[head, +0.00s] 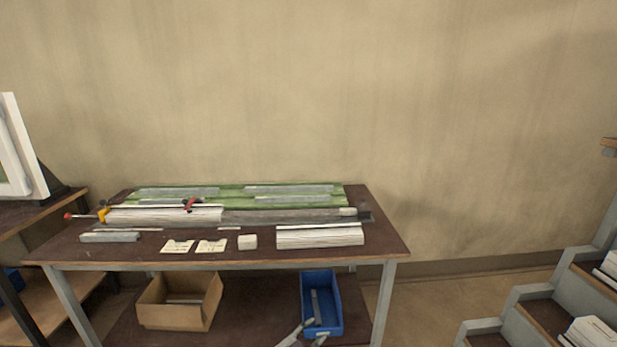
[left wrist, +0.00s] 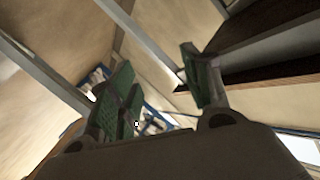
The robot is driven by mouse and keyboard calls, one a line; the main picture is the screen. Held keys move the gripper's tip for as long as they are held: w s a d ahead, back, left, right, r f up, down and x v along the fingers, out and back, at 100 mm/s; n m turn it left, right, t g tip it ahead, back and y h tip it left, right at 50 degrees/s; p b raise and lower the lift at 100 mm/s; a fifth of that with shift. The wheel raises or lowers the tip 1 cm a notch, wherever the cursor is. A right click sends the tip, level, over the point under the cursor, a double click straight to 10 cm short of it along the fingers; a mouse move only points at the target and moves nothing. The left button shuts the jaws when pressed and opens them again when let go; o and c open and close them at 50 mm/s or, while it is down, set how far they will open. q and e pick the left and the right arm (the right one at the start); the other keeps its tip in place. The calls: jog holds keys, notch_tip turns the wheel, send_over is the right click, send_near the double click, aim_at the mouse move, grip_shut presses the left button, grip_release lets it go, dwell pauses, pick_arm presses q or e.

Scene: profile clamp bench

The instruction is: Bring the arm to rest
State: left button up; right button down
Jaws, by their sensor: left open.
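My left gripper (head: 307,331) shows only as grey fingertips at the bottom edge of the head view, in front of the blue bin under the bench. In the left wrist view its two green-padded fingers (left wrist: 160,88) stand wide apart, with nothing between them. My right gripper is in neither view. The clamp bench (head: 240,262) stands ahead, with a long grey profile (head: 285,216) and a white block (head: 165,215) on top. An orange and red clamp (head: 103,214) is at their left end.
A cardboard box (head: 170,318) and a blue bin (head: 333,325) sit on the lower shelf. Pale blocks and cards (head: 211,246) lie along the bench front. A stepped rack (head: 525,310) stands at right. The floor between (head: 425,300) looks clear.

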pick_arm(q)
jog(key=s+a+f+n+g+y+p, duration=0.15)
jog(key=s+a+f+n+y, duration=0.25)
jog(key=s+a+f, duration=0.8)
jog(key=s+a+f+n+g+y+b, duration=0.15)
jog(key=s+a+f+n+y, duration=0.25)
jog(key=s+a+f, duration=0.65)
jog(key=s+a+f+n+g+y, duration=0.1)
jog(key=s+f, duration=0.4)
jog(key=s, duration=0.6)
jog(key=s+a+f+n+g+y+p, duration=0.1)
jog(key=s+a+f+g, duration=0.3)
jog(key=s, duration=0.8)
jog(key=s+a+f+n+g+y, duration=0.1)
jog(key=s+a+f, duration=0.4)
jog(key=s, duration=0.7)
jog(key=shift+s+a+f+n+g+y+p, duration=0.2)
jog(key=shift+a+f+n+g+y+p, duration=0.15)
jog(key=shift+a+g, duration=0.35)
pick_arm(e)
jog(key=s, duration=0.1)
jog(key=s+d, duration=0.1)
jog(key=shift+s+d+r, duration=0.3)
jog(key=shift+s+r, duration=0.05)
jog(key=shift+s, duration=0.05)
pick_arm(q)
jog(key=shift+w+d, duration=0.1)
jog(key=shift+w, duration=0.05)
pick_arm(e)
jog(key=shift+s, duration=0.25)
